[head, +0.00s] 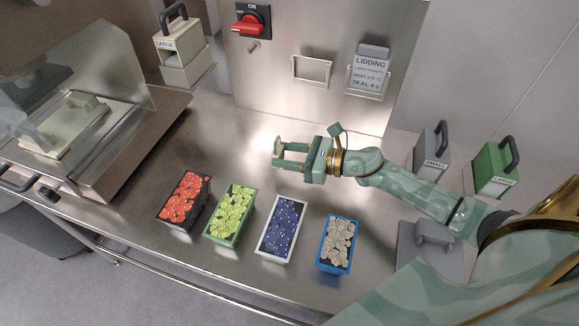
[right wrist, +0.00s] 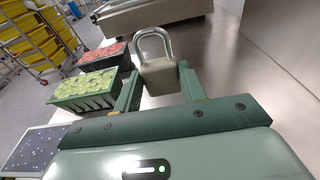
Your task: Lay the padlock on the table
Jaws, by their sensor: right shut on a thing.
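The padlock (right wrist: 159,76) has a dull olive-grey body and a silver shackle. In the right wrist view it sits between the two green fingers, with the shackle pointing away from my palm. My right gripper (head: 277,153) is shut on it over the middle of the steel table (head: 262,112), behind the row of tubs. In the head view the padlock is small and hard to make out at the fingertips. Whether it touches the table cannot be told. My left gripper is not in view.
Tubs of red (head: 185,199), green (head: 231,213), blue (head: 283,229) and beige (head: 337,244) pieces stand along the front edge. A steel machine (head: 105,150) is at left. A panel with a red switch (head: 250,22) stands behind. Handled blocks, grey (head: 431,150) and green (head: 494,168), are at right.

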